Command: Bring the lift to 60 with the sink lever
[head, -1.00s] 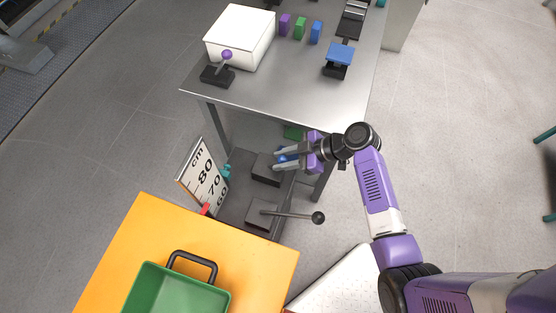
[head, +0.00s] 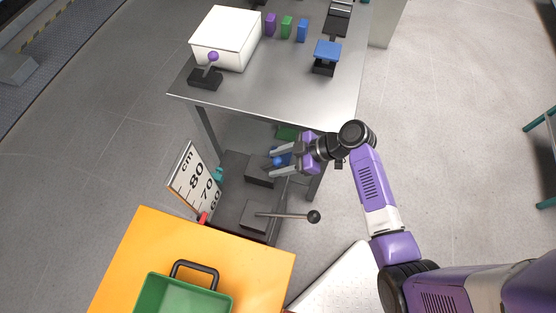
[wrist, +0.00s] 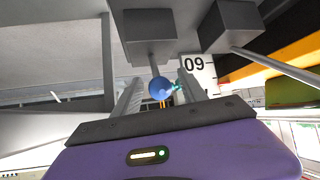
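A lever with a blue knob (head: 278,161) rises from a dark box (head: 260,174) below the metal table. My gripper (head: 269,161) is open around the knob, a finger on each side. In the wrist view the blue knob (wrist: 160,88) sits between the spread fingers, with gaps. The white cm scale board (head: 184,178) shows 80, 70 and 60. A red pointer (head: 203,217) at the orange lift top's (head: 255,256) edge is about level with 60; the exact reading cannot be told.
A second lever with a dark knob (head: 313,216) points right from its own box (head: 255,213). A green crate (head: 190,287) stands on the lift top. The metal table (head: 270,85) overhangs the levers and carries a white box (head: 225,40) and a purple-knobbed lever (head: 212,57).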

